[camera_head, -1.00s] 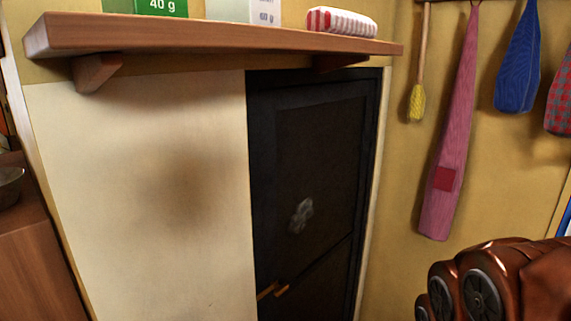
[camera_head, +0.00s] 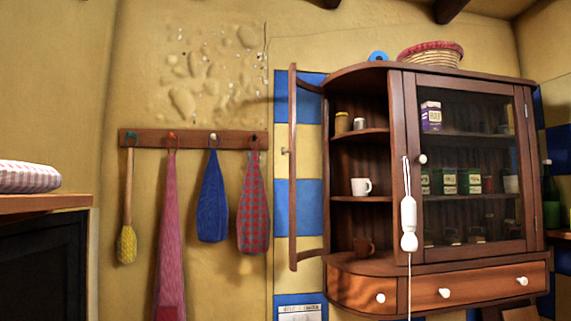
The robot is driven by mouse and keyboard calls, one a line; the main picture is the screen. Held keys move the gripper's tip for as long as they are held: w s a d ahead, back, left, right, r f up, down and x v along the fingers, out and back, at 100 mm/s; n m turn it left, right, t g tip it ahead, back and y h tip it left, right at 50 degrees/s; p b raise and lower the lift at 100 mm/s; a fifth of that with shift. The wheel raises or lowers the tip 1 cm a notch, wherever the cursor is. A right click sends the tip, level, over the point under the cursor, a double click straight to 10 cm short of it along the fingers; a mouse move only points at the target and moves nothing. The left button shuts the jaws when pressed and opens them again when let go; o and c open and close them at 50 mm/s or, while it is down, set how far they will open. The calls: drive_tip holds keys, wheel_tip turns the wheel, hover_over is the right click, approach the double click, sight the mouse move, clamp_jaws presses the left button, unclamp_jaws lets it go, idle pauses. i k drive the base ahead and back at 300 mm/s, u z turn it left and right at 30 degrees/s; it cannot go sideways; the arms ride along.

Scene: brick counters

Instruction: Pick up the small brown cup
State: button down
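A small brown cup (camera_head: 363,246) sits on the bottom level of the open left section of a wooden wall cabinet (camera_head: 336,212). A white mug (camera_head: 361,187) stands on the shelf above it. My gripper is not in view, so its state and its distance from the cup do not show.
The cabinet's curved left door (camera_head: 293,170) stands open, leaving the left shelves exposed. A white corded pull (camera_head: 409,224) hangs in front of the cabinet. Cloths hang from a peg rail (camera_head: 190,139) to the left. A wooden shelf (camera_head: 45,202) juts in at far left.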

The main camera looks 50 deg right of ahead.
sight(362, 246)
drive_tip(key=u, duration=0.5)
drive_tip(key=k, duration=0.8)
drive_tip(key=z, duration=0.9)
drive_tip(key=i, duration=0.5)
drive_tip(key=u, duration=0.05)
